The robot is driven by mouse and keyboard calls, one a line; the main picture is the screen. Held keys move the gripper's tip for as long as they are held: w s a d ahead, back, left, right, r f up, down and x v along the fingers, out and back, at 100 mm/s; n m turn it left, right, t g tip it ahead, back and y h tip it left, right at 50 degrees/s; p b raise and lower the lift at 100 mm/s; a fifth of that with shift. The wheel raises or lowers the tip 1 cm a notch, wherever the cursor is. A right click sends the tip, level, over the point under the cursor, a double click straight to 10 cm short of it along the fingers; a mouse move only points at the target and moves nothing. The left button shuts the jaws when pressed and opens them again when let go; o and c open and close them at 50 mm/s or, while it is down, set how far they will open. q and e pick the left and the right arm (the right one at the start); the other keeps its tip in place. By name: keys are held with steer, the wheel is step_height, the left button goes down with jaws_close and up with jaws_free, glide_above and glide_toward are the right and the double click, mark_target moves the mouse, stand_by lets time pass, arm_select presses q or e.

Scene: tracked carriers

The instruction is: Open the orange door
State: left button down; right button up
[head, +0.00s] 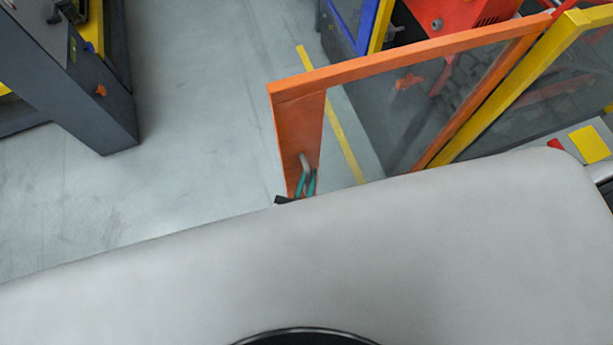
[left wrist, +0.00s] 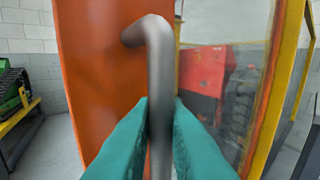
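The orange door (head: 400,55) has an orange frame with a clear pane and a wide orange stile at its free left edge. Its right side meets a yellow post, and its free edge stands out over the floor with no post beside it in view. A grey bent-bar handle (head: 304,160) is on the wide stile. It also shows close up in the left wrist view (left wrist: 160,65). My left gripper (head: 308,183), with teal fingers, has one finger on each side of the handle bar and appears closed on it. My right gripper is not in view.
A yellow frame (head: 510,85) stands at the door's right side. Red and dark machinery (left wrist: 205,70) shows through the pane. A grey machine (head: 75,80) stands at the upper left. Grey floor between it and the door is clear. My pale body hides the lower part.

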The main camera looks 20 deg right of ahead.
arm_select(q)
steer(key=c, duration=1.5)
jaws_free()
steer(key=shift+d, duration=0.1)
steer(key=shift+b+v, duration=1.25)
steer(key=shift+v, duration=4.75)
